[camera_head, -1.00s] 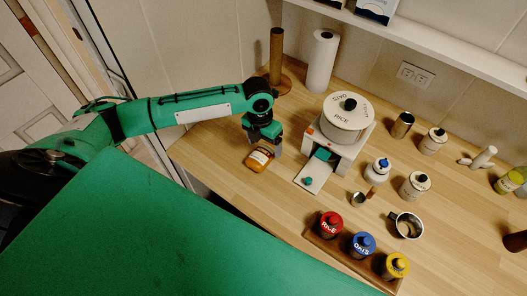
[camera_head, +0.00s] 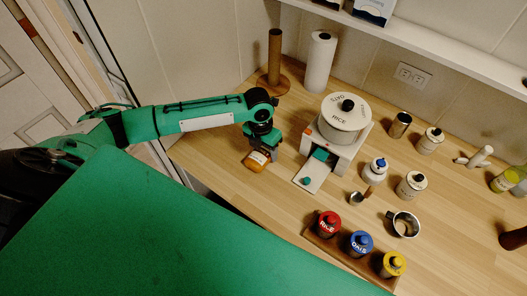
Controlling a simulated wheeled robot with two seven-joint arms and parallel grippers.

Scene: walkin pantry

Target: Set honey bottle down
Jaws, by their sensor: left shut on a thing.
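The honey bottle (camera_head: 256,161) is a small amber bottle with a pale label. It is at the left part of the wooden counter, tilted, at my left gripper (camera_head: 264,148). My left gripper points down and is shut on the bottle; its fingers hide part of it. I cannot tell whether the bottle touches the counter. My right gripper is not in view.
A wooden post on a round base (camera_head: 274,62) and a paper roll (camera_head: 319,62) stand behind. Coloured-lid jars (camera_head: 328,224) stand in front. Counter left of the bottle is clear.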

